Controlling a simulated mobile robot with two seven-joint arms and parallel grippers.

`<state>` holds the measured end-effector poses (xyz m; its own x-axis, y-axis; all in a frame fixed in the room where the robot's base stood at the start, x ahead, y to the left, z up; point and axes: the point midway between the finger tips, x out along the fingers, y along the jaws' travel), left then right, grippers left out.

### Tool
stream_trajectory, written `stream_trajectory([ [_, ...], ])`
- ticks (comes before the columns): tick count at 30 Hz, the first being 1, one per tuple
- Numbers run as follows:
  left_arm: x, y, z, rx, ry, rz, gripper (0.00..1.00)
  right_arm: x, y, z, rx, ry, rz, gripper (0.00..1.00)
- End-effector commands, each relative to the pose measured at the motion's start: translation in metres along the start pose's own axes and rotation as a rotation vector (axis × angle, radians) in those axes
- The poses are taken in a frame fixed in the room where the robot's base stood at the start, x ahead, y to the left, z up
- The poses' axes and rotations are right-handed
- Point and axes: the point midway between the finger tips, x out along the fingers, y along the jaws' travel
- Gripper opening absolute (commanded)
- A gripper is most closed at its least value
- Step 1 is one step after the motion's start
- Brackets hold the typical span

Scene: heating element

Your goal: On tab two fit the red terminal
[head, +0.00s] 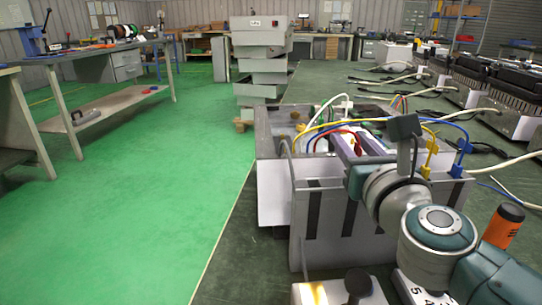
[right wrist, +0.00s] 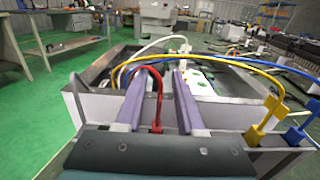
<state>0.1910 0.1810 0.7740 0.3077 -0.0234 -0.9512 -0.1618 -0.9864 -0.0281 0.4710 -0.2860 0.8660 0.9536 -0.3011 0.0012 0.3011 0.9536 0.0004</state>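The red wire with its red terminal (right wrist: 157,127) shows in the right wrist view between the two purple-faced fingers of my right gripper (right wrist: 163,72). The fingers stand apart, with a visible gap around the red wire; I cannot make out contact with either finger. In the head view the right gripper (head: 357,142) reaches into the open grey appliance housing (head: 272,180), and a bit of red shows between its fingers. The numbered tabs are not clearly visible. My left gripper is not in view.
Yellow connectors (right wrist: 254,133) and blue connectors (right wrist: 297,134) stand at the housing's right wall, their wires arching over it. A white wire (right wrist: 160,40) crosses behind. An orange-handled tool (head: 503,225) stands at right. Several black-and-white units (head: 470,90) line the bench's right side.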

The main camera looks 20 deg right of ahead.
Motion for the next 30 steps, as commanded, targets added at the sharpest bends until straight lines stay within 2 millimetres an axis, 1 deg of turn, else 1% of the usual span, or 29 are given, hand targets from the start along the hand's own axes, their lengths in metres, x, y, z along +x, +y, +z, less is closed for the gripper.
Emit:
stream_trajectory([
  [2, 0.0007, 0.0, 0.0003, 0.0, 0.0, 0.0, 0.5, 0.0036, 0.0, -0.0003, 0.0, 0.0, 0.0, 0.38],
  [8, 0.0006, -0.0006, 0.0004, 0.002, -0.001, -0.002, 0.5, 0.0036, 0.0, -0.0002, 0.0, 0.001, 0.0, 0.38],
  [18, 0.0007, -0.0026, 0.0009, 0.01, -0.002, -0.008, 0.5, 0.0033, 0.0, -0.0002, 0.0, 0.001, 0.0, 0.0],
  [30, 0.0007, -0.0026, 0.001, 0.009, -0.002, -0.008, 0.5, 0.0032, 0.0, -0.0003, 0.0, 0.001, 0.0, 0.0],
])
